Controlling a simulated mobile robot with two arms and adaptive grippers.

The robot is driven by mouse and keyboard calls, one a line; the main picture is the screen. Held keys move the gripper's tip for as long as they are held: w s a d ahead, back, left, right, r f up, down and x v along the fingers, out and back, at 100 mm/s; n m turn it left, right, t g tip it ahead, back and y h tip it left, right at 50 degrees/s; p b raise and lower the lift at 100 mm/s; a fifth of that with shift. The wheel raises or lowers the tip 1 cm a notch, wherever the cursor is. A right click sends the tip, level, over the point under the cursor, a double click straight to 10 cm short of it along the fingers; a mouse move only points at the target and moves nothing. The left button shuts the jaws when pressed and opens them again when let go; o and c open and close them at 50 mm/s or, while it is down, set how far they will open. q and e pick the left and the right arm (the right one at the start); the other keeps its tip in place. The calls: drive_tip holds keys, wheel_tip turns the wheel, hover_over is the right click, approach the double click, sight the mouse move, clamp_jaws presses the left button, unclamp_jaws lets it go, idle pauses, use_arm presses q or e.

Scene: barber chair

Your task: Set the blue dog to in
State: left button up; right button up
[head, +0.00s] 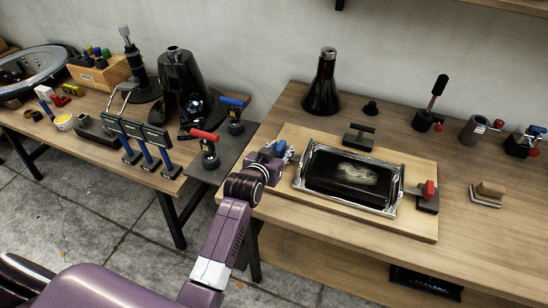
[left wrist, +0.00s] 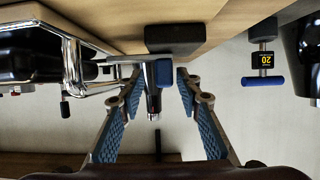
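The blue dog (head: 281,148) is at the left end of the wooden board, beside a chrome-framed black footrest (head: 349,178). In the left wrist view, its small blue part (left wrist: 163,73) and a dark rounded post (left wrist: 153,100) show between my fingers. My left gripper (head: 272,156) is at the dog and partly hides it. In the left wrist view my left gripper (left wrist: 158,88) is open, with one blue-padded finger on each side of the dog and gaps showing. I cannot tell whether the dog is in or out. My right gripper is not in view.
A red-handled dog (head: 428,190) stands at the board's right end. A black-handled block (head: 359,136) is behind the footrest. Red- and blue-handled tools (head: 206,147) stand on a dark plate to the left. The board's front strip (head: 330,212) is bare.

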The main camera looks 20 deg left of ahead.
use_arm(q)
drive_tip(key=v, duration=1)
drive_tip(key=shift+d, duration=0.2)
drive_tip(key=shift+s, duration=0.1)
